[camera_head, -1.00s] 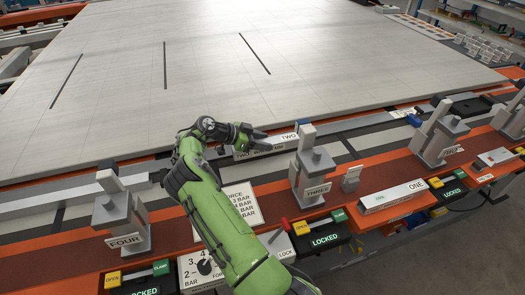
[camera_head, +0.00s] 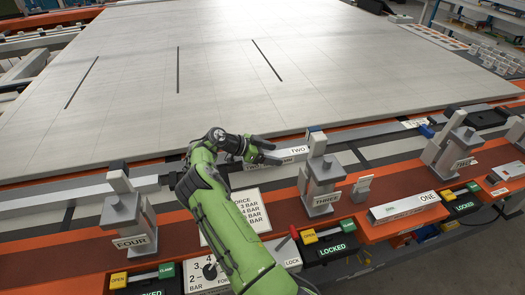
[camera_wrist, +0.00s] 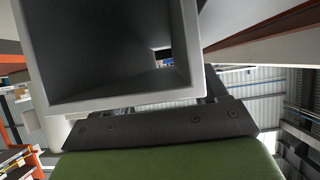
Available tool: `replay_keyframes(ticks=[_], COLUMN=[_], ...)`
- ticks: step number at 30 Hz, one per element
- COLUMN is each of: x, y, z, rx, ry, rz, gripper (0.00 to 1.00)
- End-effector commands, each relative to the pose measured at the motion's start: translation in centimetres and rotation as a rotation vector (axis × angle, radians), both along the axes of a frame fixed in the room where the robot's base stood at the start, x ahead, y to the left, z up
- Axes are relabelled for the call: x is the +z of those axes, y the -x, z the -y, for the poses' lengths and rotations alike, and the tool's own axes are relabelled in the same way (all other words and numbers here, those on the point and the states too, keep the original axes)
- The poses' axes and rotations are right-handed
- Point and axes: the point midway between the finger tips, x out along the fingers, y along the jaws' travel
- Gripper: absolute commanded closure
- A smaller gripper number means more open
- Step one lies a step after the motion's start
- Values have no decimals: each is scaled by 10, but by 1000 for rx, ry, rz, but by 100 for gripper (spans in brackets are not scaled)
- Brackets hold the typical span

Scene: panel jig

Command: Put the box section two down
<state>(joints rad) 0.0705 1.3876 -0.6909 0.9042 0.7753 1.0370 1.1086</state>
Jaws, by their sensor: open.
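Box section two (camera_head: 290,154) is a light grey square tube with a "TWO" label. It lies along the near edge of the large pale panel, left of the clamp post marked THREE. My gripper (camera_head: 266,151) is at its left part, with the dark jaws open around or beside it; I cannot tell which, or whether they touch. In the wrist view a hollow square tube end (camera_wrist: 193,60) fills the upper left, very close in front of the gripper body. The fingertips are mostly hidden there.
Clamp post THREE (camera_head: 322,178) stands just right of my gripper, and post FOUR (camera_head: 126,222) stands to the left. Box section one (camera_head: 405,208) lies on the orange front ledge. A force sign (camera_head: 252,212) is beside my arm. The large panel (camera_head: 220,80) is clear.

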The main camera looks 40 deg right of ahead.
Motion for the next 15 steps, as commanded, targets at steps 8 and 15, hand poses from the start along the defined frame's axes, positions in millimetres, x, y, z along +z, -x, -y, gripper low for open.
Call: replay_keyframes(ticks=[8, 15], x=[38, 56], y=[-33, -49], z=[-57, -87], rx=[10, 5], ry=[3, 1], rz=[2, 1], gripper=[28, 28])
